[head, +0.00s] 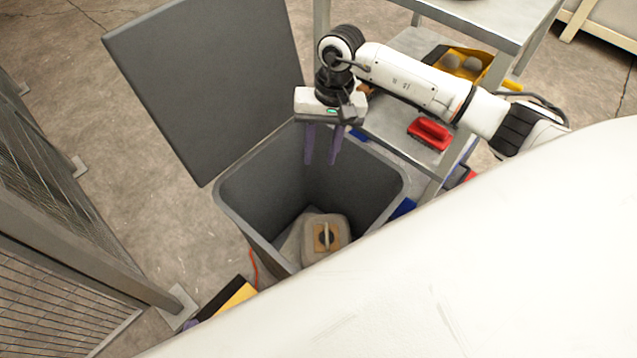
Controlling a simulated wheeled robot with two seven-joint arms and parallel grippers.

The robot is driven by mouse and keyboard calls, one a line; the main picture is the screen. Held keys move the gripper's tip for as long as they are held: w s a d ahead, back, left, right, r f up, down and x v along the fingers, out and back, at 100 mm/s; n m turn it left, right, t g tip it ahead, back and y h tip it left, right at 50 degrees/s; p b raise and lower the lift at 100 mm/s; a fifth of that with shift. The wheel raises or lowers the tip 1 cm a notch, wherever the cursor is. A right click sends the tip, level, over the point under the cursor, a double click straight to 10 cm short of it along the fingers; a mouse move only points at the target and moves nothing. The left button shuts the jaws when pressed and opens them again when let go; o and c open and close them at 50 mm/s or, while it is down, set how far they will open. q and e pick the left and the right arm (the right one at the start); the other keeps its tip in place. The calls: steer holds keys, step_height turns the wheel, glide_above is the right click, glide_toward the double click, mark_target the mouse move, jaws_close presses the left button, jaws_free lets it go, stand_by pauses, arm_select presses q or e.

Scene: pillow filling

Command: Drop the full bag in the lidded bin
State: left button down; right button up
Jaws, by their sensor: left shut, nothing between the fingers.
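The lidded bin (229,192) is a deep dark grey box. Its lid (205,80) stands swung open on the far left side. A bulky grey-beige item (340,226) with a tan patch and a dark round spot lies at the bottom of the bin; it looks like the full bag. My right gripper (323,160) hangs over the bin's far rim, fingers pointing down. Its two purple fingers are apart with nothing between them, clear of the bag. My left gripper cannot be made out.
A grey metal table with a lower shelf (385,125) stands right of the bin. It holds a red brush-like item (430,133) and a yellow-black container (462,64). A mesh fence (60,240) is at left. A yellow-black object (232,296) is near the bin's front.

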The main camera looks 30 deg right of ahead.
step_height(320, 180, up, 10)
steer(key=d, duration=0.1)
steer(key=shift+w+d+r, duration=0.2)
steer(key=shift+d, duration=0.15)
